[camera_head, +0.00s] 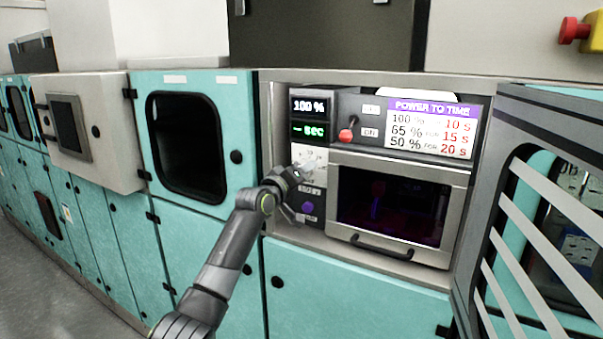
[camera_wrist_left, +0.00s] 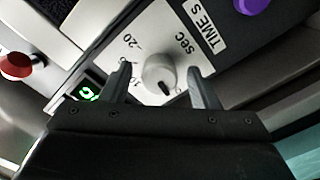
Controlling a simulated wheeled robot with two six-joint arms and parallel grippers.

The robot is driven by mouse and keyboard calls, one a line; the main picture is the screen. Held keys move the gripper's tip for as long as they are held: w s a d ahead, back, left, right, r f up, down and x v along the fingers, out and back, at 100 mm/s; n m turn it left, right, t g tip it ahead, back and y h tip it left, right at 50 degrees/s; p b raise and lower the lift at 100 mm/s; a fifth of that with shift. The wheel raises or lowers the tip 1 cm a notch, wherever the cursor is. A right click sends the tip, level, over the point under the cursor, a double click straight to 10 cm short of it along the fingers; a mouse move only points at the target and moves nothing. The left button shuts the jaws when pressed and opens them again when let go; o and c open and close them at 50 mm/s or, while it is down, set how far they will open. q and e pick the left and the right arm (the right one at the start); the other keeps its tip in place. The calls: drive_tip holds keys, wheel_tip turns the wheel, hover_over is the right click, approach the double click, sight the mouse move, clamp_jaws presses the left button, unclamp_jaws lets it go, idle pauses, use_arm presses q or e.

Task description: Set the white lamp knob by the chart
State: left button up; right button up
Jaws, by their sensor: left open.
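In the head view my left gripper (camera_head: 304,172) is at the dial plate (camera_head: 313,154) and hides the knob. The chart (camera_head: 430,127) reads 100% for 10 s, 65% for 15 s, 50% for 20 s. The display (camera_head: 309,106) shows 100 %; the green one (camera_head: 309,130) shows dashes and "sec".
A red-tipped switch (camera_head: 346,134) is right of the displays. A purple button (camera_head: 308,208) is below the dial. The dark-windowed chamber door (camera_head: 395,205) is shut. A slatted door (camera_head: 520,220) stands at the right. My right gripper is out of view.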

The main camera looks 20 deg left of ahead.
use_arm(q)
drive_tip(key=shift+w, duration=0.2)
drive_tip(key=shift+c, duration=0.4)
drive_tip(key=c, duration=0.9)
drive_tip(key=m+b, duration=0.7)
drive_tip(key=m, duration=0.8)
drive_tip(key=shift+m+b, duration=0.3)
